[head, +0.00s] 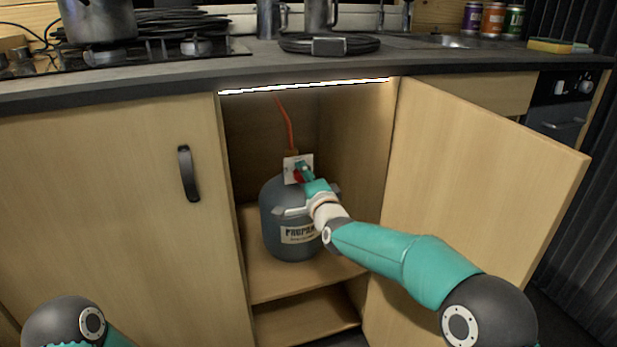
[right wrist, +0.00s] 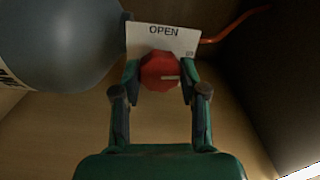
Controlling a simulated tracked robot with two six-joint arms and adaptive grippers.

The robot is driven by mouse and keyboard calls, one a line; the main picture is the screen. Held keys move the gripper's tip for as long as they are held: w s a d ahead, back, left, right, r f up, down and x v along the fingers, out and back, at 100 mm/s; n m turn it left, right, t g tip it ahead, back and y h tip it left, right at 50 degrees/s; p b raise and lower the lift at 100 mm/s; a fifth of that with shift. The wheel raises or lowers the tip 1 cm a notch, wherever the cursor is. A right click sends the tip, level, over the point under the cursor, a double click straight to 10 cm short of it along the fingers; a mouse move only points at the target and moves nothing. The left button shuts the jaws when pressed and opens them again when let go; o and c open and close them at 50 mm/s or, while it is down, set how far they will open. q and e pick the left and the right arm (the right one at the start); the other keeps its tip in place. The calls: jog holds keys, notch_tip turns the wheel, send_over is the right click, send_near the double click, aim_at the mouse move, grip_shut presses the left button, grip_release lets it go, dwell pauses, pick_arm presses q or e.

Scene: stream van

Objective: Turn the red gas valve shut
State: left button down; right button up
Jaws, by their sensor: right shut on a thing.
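The red gas valve (right wrist: 160,71) is a red knob with a pale mark, in front of a white plate (right wrist: 163,40) that reads OPEN in the right wrist view. It sits on top of the grey propane bottle (head: 283,235) inside the open cupboard; the bottle also shows in the right wrist view (right wrist: 62,40). My right gripper (right wrist: 160,78) is shut on the knob, one finger on each side. In the head view my right gripper (head: 303,174) reaches into the cupboard and partly hides the valve. My left gripper is out of view.
The cupboard door (head: 480,170) stands open at the right of my right arm. An orange hose (head: 286,125) rises from the bottle's top. The shelf (head: 275,272) under the bottle and the worktop (head: 200,75) above bound the opening.

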jog(key=shift+w+d+r+m, duration=0.15)
jog(key=shift+d+m, duration=0.2)
jog(key=shift+m, duration=0.65)
jog(key=o, duration=1.1)
jog(key=shift+c, duration=0.2)
jog(key=shift+o, duration=0.4)
jog(key=shift+a+f, duration=0.2)
jog(key=v, duration=1.2)
